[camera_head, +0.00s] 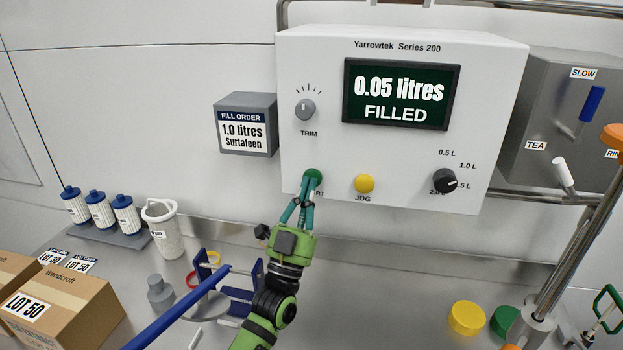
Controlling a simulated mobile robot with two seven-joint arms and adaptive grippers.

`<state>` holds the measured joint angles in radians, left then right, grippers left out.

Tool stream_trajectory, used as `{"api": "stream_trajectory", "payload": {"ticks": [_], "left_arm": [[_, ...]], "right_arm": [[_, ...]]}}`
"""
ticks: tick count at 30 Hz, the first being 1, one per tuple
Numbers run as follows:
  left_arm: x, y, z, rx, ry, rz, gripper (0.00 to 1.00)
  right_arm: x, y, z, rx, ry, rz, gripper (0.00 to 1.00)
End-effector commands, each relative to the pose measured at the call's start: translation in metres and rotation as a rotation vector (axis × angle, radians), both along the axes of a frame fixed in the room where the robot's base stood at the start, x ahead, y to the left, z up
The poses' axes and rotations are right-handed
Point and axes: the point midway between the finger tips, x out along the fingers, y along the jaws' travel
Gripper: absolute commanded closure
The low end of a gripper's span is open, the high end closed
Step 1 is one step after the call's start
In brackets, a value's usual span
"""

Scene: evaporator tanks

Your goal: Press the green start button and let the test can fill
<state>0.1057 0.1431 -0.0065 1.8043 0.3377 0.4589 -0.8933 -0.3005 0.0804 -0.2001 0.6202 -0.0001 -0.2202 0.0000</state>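The green start button (313,177) is at the lower left of the white Yarrowtek control box (400,60). My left gripper (307,190) is in front of it, its teal fingers drawn together. The fingertips overlap the button's lower edge and its label; they seem to touch it, but depth is hard to judge. The display (401,94) reads "0.05 litres FILLED". I cannot pick out the test can for certain. My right gripper is not in view.
A yellow JOG button (364,184), black volume knob (444,181) and TRIM knob (305,109) share the panel. The fill order sign (246,124) reads "1.0 litres Surfateen". Filters (100,209), a white jug (163,230), a carton (65,312) and a blue bar (178,310) are lower left.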

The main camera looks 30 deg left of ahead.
Motion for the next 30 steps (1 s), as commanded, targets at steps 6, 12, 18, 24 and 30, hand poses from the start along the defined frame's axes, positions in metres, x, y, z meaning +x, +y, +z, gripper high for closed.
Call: {"api": "stream_trajectory", "payload": {"ticks": [6, 12, 18, 24, 30], "left_arm": [[-0.011, -0.003, 0.001, 0.0, 0.002, 0.001, 1.0], [-0.013, -0.003, 0.0, 0.001, 0.0, 0.001, 1.0], [-0.016, -0.004, 0.0, 0.0, 0.001, 0.0, 1.0], [-0.034, -0.009, 0.001, -0.002, 0.002, -0.001, 1.0], [-0.053, -0.014, 0.001, -0.002, 0.002, -0.001, 1.0]], "right_arm": [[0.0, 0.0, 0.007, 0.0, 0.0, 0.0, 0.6], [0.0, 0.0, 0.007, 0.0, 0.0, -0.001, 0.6], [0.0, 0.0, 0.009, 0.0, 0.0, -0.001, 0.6], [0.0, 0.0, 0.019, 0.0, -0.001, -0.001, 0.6], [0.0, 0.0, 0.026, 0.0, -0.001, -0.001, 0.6]]}}
